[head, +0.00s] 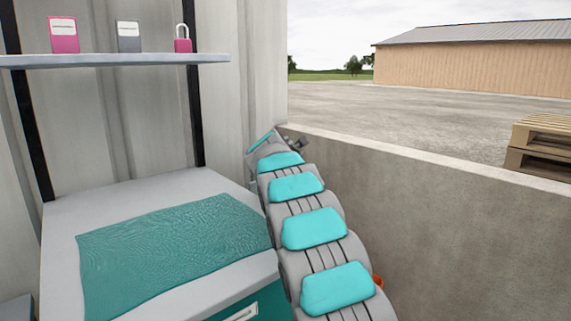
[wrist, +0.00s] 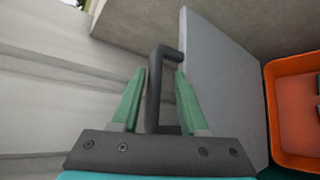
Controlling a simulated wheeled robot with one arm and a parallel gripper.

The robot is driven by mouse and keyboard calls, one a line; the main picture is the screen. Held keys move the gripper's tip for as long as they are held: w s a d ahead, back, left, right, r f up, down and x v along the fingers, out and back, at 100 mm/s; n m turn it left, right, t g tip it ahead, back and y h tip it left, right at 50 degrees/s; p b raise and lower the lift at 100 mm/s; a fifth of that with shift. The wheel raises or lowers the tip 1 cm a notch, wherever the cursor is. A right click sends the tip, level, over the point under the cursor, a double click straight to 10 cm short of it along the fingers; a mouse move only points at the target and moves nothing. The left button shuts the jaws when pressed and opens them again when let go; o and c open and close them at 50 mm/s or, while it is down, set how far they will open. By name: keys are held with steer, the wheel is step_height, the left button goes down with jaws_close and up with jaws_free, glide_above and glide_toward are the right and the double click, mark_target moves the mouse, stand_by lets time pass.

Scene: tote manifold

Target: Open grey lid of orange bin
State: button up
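The grey lid (wrist: 222,90) shows in the wrist view as a flat panel beside the orange bin (wrist: 286,110). The bin's orange inside is partly visible, so the lid does not cover that part. A dark bar handle (wrist: 156,100) stands on the lid's left side. My gripper (wrist: 161,70) has its green fingers apart, one on each side of the handle's long bar; a gap shows on the right finger's side. In the head view, my arm hides the gripper and most of the bin; only a small orange edge (head: 378,281) shows.
A concrete wall (head: 450,215) runs along the right, with wooden pallets (head: 540,145) beyond it. A grey-topped table with a teal mat (head: 170,245) stands at the left. A shelf (head: 120,60) with small items hangs above it.

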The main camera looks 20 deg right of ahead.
steer(key=shift+s, duration=0.1)
steer(key=shift+s+a+r, duration=0.3)
steer(key=shift+s+r, duration=0.1)
steer(key=shift+s, duration=0.05)
steer(key=v, duration=0.6)
steer(key=shift+s+b, duration=0.2)
steer(key=shift+b, duration=0.2)
